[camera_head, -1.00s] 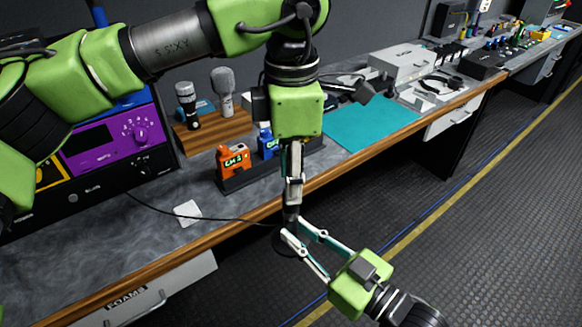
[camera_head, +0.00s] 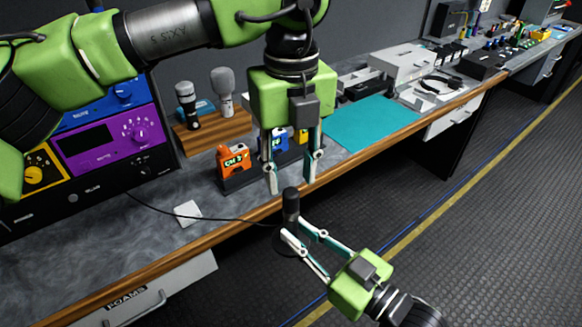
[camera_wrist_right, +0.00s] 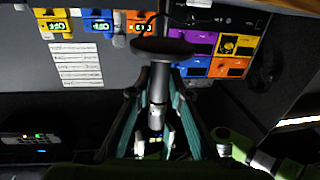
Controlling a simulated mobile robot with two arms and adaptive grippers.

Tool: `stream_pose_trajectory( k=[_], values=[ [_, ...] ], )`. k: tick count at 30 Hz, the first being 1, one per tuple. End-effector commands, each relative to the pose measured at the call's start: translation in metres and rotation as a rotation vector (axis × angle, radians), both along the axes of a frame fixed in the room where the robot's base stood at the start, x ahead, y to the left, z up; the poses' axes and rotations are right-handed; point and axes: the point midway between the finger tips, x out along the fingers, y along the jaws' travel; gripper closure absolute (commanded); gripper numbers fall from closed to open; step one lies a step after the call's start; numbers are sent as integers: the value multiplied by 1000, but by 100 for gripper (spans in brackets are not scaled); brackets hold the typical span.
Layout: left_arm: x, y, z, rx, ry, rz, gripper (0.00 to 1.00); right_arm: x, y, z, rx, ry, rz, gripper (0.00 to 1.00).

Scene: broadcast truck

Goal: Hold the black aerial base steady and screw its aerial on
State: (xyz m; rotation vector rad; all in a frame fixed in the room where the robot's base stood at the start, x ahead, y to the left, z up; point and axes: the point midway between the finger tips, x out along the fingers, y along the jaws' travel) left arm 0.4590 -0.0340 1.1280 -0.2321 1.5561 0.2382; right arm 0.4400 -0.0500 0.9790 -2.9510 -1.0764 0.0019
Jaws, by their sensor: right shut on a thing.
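The black aerial (camera_head: 291,203) stands upright as a short dark cylinder off the bench's front edge. Its black base (camera_head: 281,246) is a round disc under it, partly hidden by fingers. My right gripper (camera_head: 294,229) is shut on the lower stem, just above the disc. In the right wrist view the dark disc (camera_wrist_right: 163,48) and grey stem (camera_wrist_right: 158,85) show between the fingers. My left gripper (camera_head: 290,187) is open above, its fingers pointing down on either side of the aerial's top. I cannot tell whether they touch it. The joint between aerial and base is hard to make out.
A thin black cable (camera_head: 215,218) runs from the base across the bench (camera_head: 120,240). A rack of coloured packs (camera_head: 238,175), two microphones (camera_head: 224,90) and a teal mat (camera_head: 370,122) lie behind. Open floor (camera_head: 480,230) is at right.

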Motion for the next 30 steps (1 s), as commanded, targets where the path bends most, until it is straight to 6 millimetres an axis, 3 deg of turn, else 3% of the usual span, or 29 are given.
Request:
stream_pose_trajectory(
  k=[6, 12, 30],
  values=[
    [0, 0, 2, -2, -1, 359, 65, 0, 0, 2, 2, -4, 0, 100],
    [1, 0, 3, -3, -1, 573, 65, 0, 0, 2, 2, -4, 0, 100],
    [1, 0, -2, -3, 0, 644, 65, 0, 0, 2, 2, -4, 0, 100]
  ],
)
